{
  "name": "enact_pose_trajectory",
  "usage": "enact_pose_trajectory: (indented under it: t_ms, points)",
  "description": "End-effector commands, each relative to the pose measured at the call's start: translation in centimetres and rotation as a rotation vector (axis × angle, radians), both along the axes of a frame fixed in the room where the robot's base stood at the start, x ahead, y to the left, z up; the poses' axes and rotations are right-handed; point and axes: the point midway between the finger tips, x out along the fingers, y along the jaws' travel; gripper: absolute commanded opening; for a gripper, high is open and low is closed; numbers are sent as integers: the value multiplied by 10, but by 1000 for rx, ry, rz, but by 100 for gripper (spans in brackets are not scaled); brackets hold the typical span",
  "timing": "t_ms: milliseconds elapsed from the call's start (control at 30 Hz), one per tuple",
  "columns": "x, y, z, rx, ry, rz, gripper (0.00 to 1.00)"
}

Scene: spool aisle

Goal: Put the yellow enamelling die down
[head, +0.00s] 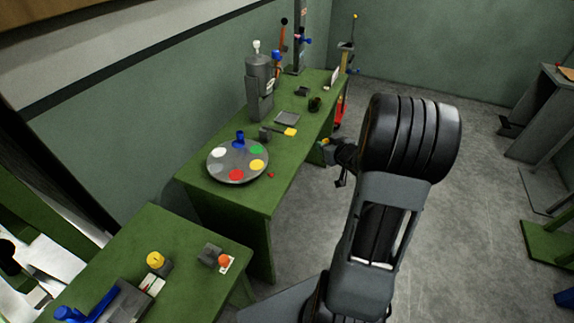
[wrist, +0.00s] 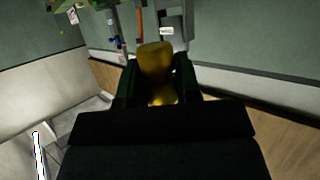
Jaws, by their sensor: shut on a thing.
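My gripper (head: 340,155) is shut on a yellow piece, the yellow enamelling die (wrist: 156,62), which sits between its dark fingers in the wrist view. In the head view only a small yellow bit of the die (head: 326,142) shows. There the gripper appears just right of the long green bench (head: 245,196), near its right edge. I cannot tell its height against the bench top. The lower part of the die is partly hidden by the fingers.
A round grey plate (head: 226,174) with coloured discs stands on the long bench. A grey cylinder machine (head: 259,80), a yellow-ended tool (head: 290,132) and small dark parts stand farther back. A nearer green bench (head: 186,228) holds a yellow round thing (head: 155,259).

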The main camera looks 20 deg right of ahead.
Motion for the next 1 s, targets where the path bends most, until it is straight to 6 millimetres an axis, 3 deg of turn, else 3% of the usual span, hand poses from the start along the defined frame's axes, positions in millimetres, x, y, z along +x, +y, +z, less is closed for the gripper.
enact_pose_trajectory:
  t_ms: [533,667,933,1000]
  points:
    - [6,8,-2,29,1,16,7]
    - [24,22,-13,30,3,20,7]
    - [78,60,-41,29,4,20,7]
    - [86,64,-56,29,6,17,7]
